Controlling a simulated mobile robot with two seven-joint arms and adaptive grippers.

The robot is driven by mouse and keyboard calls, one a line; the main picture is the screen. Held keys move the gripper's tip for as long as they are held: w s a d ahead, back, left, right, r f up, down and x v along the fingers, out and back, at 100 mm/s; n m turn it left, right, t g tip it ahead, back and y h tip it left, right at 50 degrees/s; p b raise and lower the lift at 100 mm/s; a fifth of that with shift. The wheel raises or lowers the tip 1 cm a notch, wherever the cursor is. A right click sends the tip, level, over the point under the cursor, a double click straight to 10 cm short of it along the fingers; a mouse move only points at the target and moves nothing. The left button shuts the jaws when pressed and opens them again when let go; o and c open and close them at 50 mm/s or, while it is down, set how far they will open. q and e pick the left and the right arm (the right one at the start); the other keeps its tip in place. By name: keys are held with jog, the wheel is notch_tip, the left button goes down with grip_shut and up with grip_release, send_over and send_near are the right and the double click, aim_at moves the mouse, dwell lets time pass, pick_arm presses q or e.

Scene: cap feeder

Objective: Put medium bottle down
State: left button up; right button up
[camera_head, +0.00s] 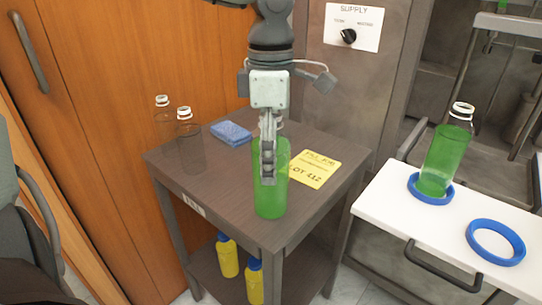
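A green-filled bottle (270,200), taken here as the medium bottle, is upright at the front part of the dark table (232,180). My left gripper (268,165) points straight down at it. One finger lies across the front of the bottle and looks shut on it; the far finger is hidden behind. The bottle's neck is mostly covered by the gripper. I cannot tell whether the bottle's base touches the table or hangs just above it. My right gripper is not in view.
Two clear bottles (190,150) (162,120) stand at the table's back left. A blue cloth (231,133) and a yellow sign (315,169) lie behind the green bottle. Yellow bottles (228,258) are on the lower shelf. At right, a white shelf (400,205) holds another green bottle (445,160) and an empty blue ring (495,243).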

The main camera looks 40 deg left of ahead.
pick_arm(q)
notch_tip(320, 180, up, 11)
jog(key=shift+r, duration=0.2)
